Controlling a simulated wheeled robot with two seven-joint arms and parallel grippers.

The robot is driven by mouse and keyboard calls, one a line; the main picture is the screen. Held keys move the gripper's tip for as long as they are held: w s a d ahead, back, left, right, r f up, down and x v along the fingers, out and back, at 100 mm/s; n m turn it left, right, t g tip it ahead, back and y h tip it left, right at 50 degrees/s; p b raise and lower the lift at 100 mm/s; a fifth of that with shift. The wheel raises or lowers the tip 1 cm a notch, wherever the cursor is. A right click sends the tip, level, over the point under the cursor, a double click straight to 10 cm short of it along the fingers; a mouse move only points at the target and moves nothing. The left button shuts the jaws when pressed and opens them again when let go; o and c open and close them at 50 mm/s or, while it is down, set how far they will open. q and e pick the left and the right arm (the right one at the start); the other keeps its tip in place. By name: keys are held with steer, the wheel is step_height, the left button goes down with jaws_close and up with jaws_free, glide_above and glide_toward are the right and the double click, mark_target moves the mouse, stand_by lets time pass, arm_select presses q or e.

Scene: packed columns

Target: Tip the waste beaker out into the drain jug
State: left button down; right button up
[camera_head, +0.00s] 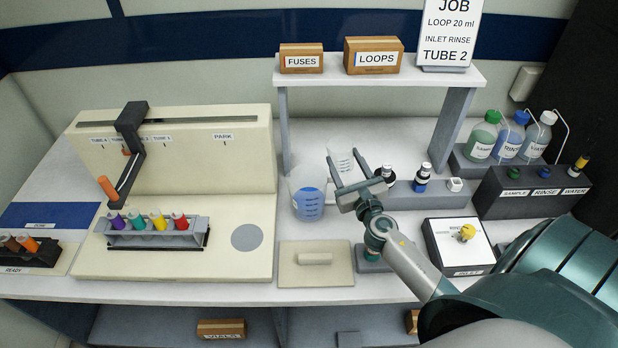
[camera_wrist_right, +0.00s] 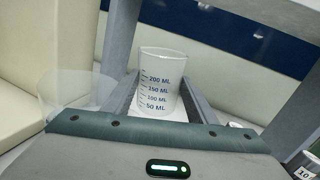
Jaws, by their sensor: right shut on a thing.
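The waste beaker is a clear cup with dark volume marks (camera_head: 341,163). My right gripper (camera_head: 346,160) is shut on it, one finger on each side, and holds it above the bench. In the right wrist view the beaker (camera_wrist_right: 160,80) stands between the fingers, its 50 to 200 ML marks facing me; I cannot make out any liquid in it. The drain jug (camera_head: 308,190) is a translucent vessel with blue low on its side, just left of the beaker in the head view. A faint clear rim, likely the jug (camera_wrist_right: 75,90), shows left of the beaker in the wrist view. My left gripper is not in view.
A shelf (camera_head: 380,68) with boxes and a job sign rises behind. A cream machine (camera_head: 175,235) with a tube rack stands left. Small vials (camera_head: 421,178), a reagent bottle row (camera_head: 508,140) and an inlet block (camera_head: 455,245) are right. A flat handled plate (camera_head: 316,272) lies in front.

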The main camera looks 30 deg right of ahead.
steer(key=shift+r+p, duration=2.55)
steer(key=shift+r, duration=0.05)
steer(key=shift+r+m+p, duration=0.1)
steer(key=shift+m+p, duration=0.8)
steer(key=shift+p, duration=0.1)
steer(key=shift+a, duration=0.15)
